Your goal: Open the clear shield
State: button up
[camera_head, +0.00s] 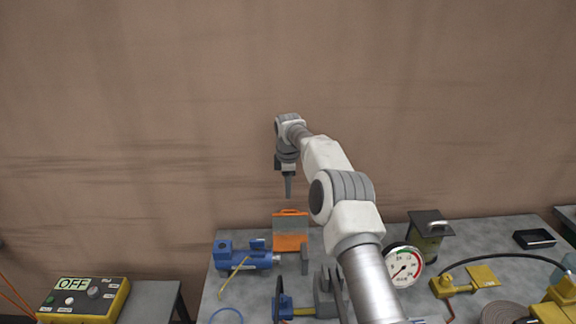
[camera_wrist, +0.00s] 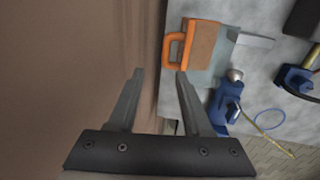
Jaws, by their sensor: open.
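A see-through panel with an orange handle, which looks like the clear shield (camera_head: 290,224), stands at the back edge of the grey bench. Its handle (camera_head: 290,211) is along its top edge, and orange shows in its lower part. In the wrist view the shield (camera_wrist: 203,45) is at upper centre, with the handle (camera_wrist: 171,50) on its left side. My gripper (camera_head: 288,195) points down above the handle, apart from it. In the wrist view my gripper (camera_wrist: 159,71) is open with nothing between its fingers. The handle lies just beyond the right fingertip.
A blue motor (camera_head: 245,259) stands left of the shield, with a yellow cable nearby. A round gauge (camera_head: 404,267) and a dark-topped box (camera_head: 430,235) stand to the right. A yellow OFF panel (camera_head: 85,298) is at lower left. The wall is behind the bench.

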jog(key=v, duration=0.9)
jog(key=shift+p, duration=0.35)
